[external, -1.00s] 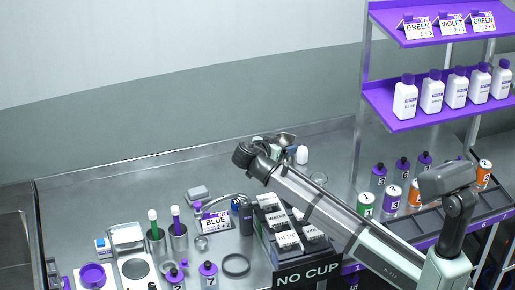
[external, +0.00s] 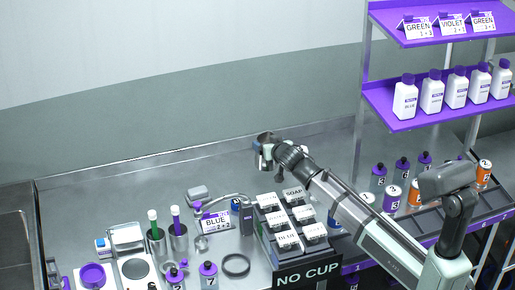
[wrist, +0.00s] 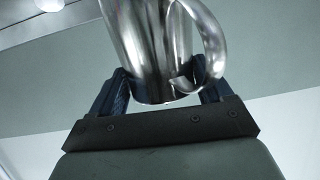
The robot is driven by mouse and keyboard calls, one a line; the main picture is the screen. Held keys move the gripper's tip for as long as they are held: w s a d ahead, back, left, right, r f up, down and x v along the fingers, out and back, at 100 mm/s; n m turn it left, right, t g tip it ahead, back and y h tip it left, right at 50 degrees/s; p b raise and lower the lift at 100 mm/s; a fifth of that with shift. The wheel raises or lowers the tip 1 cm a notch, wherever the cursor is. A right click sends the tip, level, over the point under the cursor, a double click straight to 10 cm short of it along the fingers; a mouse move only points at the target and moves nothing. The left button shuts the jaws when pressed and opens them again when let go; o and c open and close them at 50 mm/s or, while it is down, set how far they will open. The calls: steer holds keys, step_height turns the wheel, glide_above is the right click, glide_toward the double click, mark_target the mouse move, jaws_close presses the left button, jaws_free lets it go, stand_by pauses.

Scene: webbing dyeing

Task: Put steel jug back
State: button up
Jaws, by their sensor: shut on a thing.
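The steel jug (wrist: 150,40) is shiny metal with a curved handle (wrist: 212,45) on the right in the wrist view. In the external view the jug (external: 265,139) is small, at the end of my arm, above the back middle of the steel bench. My gripper (external: 266,156) shows beside it there. The jug's inside cannot be seen.
A rack of labelled white-topped boxes (external: 285,240) stands in front of my gripper, with a "NO CUP" sign (external: 308,274). Steel cups with dye tubes (external: 178,236) stand left. A purple shelf (external: 440,104) with bottles is at right. The back-left bench is clear.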

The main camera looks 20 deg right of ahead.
mark_target(267, 132)
steer(key=shift+w+r+n+y, duration=0.55)
steer(key=shift+w+n+y, duration=0.15)
steer(key=shift+n+y, duration=0.35)
steer(key=shift+w+r+n+g+y, duration=0.55)
steer(key=shift+r+n+y, duration=0.2)
steer(key=shift+r+y, duration=0.15)
steer(key=shift+w+d+r+n+y, duration=0.75)
steer(key=shift+d+r+n+y, duration=0.25)
steer(key=shift+r, duration=0.6)
steer(key=shift+g, duration=0.35)
steer(key=shift+f, duration=8.7)
steer(key=o, duration=1.3)
steer(key=shift+f, duration=0.1)
